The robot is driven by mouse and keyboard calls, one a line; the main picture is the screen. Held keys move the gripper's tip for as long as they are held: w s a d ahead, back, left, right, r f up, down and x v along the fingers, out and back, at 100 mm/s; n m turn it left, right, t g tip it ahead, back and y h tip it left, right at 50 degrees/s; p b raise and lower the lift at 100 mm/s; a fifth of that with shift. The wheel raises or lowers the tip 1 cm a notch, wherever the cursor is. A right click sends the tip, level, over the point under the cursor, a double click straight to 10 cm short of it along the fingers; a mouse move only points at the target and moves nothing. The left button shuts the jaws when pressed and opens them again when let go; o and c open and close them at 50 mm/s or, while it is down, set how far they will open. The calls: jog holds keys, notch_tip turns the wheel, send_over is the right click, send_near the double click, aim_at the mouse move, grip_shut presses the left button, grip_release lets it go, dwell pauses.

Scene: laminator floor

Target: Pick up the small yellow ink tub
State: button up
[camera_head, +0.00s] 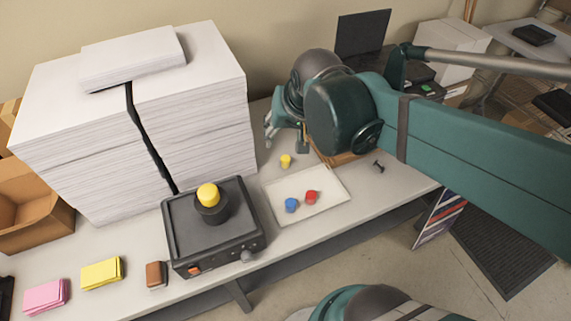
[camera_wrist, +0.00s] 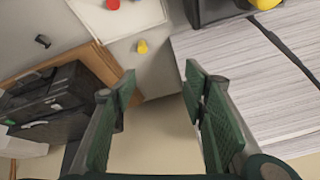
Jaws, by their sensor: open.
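The small yellow ink tub (camera_head: 286,161) stands on the table just behind the white tray, right of the tall paper stacks. It also shows in the wrist view (camera_wrist: 142,46), ahead of the fingers and apart from them. My gripper (camera_head: 285,132) hangs behind the tub in the head view, beside the paper stack. In the wrist view my gripper (camera_wrist: 160,88) is open, its two green-padded fingers wide apart with nothing between them. A larger yellow piece (camera_head: 208,195) sits on a black round holder on the dark device.
A white tray (camera_head: 330,216) holds a blue tub (camera_head: 291,205) and a red tub (camera_head: 311,197). Tall paper stacks (camera_head: 205,110) stand left of the gripper. The dark device (camera_head: 240,237) is at the front. A small black item (camera_head: 378,166) lies to the right.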

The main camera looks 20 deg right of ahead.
jog(key=w+d+f+m+g+b, duration=0.35)
jog(key=w+f+m, duration=0.25)
jog(key=w+f, duration=0.5)
jog(key=m+g+b, duration=0.2)
jog(key=m+b, duration=0.2)
jog(key=m, duration=0.3)
send_over(285, 158)
jog(key=f, duration=1.7)
jog(key=shift+s+a, duration=0.2)
jog(key=shift+a, duration=0.05)
jog(key=shift+w+d+f, duration=0.15)
jog(key=shift+f, duration=0.55)
jog(key=shift+f, duration=1.25)
jog(key=shift+f, duration=0.15)
jog(key=shift+d+f, duration=0.1)
jog(key=shift+f, duration=2.35)
jog(key=c, duration=1)
